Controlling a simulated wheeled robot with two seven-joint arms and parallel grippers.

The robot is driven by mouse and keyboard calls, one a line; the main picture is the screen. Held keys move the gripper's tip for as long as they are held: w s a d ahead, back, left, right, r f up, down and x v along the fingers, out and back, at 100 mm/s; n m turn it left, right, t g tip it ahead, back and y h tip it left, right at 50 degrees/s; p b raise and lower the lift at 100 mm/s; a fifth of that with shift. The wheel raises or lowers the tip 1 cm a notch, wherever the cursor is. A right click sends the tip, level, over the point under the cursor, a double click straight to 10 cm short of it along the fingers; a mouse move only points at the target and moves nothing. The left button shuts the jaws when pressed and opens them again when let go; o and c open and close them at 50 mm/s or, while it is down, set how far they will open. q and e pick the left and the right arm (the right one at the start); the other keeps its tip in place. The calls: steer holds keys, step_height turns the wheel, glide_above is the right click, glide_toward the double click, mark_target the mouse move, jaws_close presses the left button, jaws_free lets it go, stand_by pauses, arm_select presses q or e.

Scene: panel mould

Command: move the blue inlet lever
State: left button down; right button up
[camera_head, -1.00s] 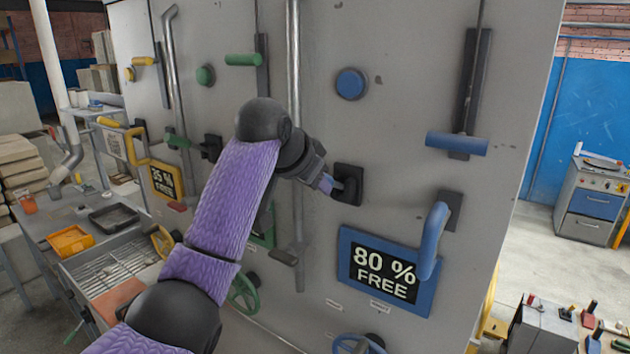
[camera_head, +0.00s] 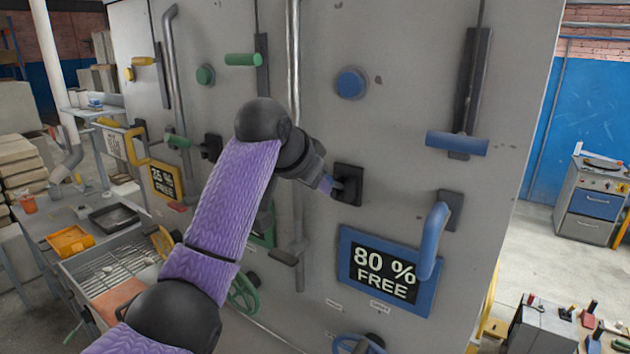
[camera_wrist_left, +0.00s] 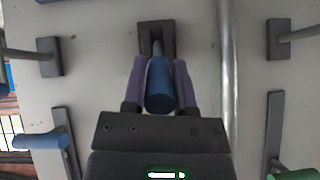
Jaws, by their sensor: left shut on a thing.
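The blue inlet lever (camera_wrist_left: 159,85) sticks out from a dark square mount (camera_head: 348,184) on the grey panel. In the left wrist view it lies between the two purple fingers of my left gripper (camera_wrist_left: 160,88), which is shut on it. In the head view my left gripper (camera_head: 327,183) reaches the mount from the left and hides most of the lever. My right gripper is in neither view.
A blue-framed "80 % FREE" display (camera_head: 386,272) sits below the lever, with a curved blue handle (camera_head: 434,242) beside it. A blue slide handle (camera_head: 457,143) and a blue knob (camera_head: 351,83) are above. A vertical pipe (camera_head: 294,60) runs close to my left wrist.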

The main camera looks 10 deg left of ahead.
arm_select(q)
step_height(320, 180, down, 11)
steer(key=t+h+b, duration=0.4)
steer(key=t+b, duration=0.7)
steer(key=b, duration=1.2)
steer(key=shift+w+n, duration=0.3)
steer(key=shift+d, duration=0.1)
steer(key=shift+c, duration=2)
jaws_free()
